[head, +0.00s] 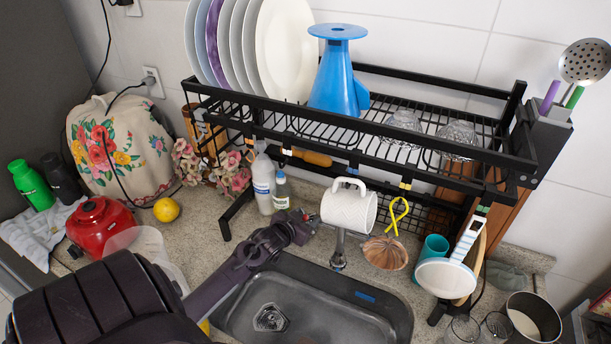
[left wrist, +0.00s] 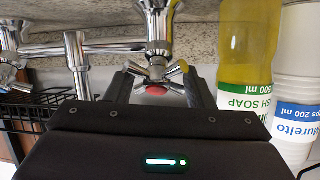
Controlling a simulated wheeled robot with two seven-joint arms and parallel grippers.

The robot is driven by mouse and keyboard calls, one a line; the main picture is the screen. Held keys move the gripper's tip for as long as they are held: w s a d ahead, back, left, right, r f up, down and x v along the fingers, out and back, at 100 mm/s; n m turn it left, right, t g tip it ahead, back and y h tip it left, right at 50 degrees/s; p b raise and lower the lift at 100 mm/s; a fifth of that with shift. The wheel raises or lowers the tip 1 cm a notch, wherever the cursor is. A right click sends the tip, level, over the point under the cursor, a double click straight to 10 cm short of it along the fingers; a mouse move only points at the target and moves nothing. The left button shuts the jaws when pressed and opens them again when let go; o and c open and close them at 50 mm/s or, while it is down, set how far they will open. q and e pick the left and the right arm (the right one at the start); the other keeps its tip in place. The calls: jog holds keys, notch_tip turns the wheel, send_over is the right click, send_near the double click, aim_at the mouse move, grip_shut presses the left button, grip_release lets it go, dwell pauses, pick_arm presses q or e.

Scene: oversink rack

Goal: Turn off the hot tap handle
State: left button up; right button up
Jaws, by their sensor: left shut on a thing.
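The hot tap handle (left wrist: 157,72) is a chrome cross handle with a red centre, seen close up in the left wrist view. My left gripper (left wrist: 160,86) has one dark finger on each side of it and is shut on the handle. In the head view my left gripper (head: 300,226) reaches in behind the sink, and the handle is hidden there. The chrome spout (head: 338,250) shows below a hanging white mug (head: 345,208). My right gripper is not in view.
The black rack (head: 400,155) hangs over the sink (head: 320,310), holding plates (head: 285,45) and a blue vase-like item (head: 338,80). The sink basin looks clear.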

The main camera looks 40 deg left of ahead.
pick_arm(q)
jog(key=shift+m+h, duration=0.5)
jog(key=shift+m, duration=0.7)
jog(key=shift+c, duration=0.3)
jog(key=shift+s+d+f, duration=0.15)
jog(key=shift+s+f, duration=0.05)
jog(key=shift+f, duration=0.15)
jog(key=o, duration=1)
jog(key=shift+d, duration=0.1)
jog(key=shift+c, duration=0.2)
jog(key=shift+r, duration=0.2)
jog(key=b+v, duration=0.1)
jog(key=v, duration=0.5)
jog(key=shift+s, duration=0.2)
jog(key=shift+s+r+b, duration=0.3)
jog(key=shift+s, duration=0.25)
jog(key=shift+f, duration=0.1)
